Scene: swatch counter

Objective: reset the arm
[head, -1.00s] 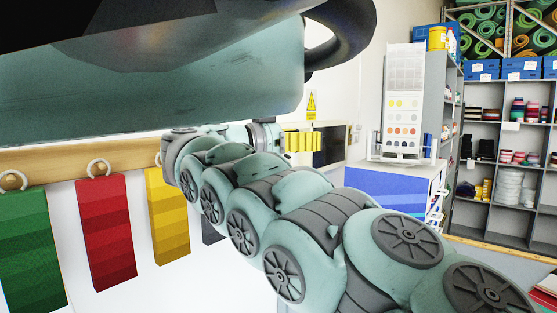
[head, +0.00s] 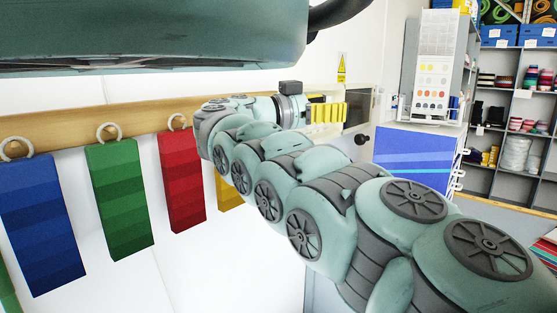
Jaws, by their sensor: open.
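My arm, teal and grey, stretches from the lower right of the head view to the middle. Its end, my gripper (head: 312,108), is beside the wrist with the small black box on top. The gripper is small and dark here, and its separate fingers are hard to make out. I see nothing held in it. A yellow ribbed piece (head: 330,113) shows just right of it; I cannot tell whether they touch.
Blue (head: 42,220), green (head: 120,200) and red (head: 182,180) swatches hang from a wooden rail (head: 70,128) on the left. A blue-fronted counter (head: 412,160) bears a colour chart (head: 433,75). Shelves (head: 505,130) stand at the right.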

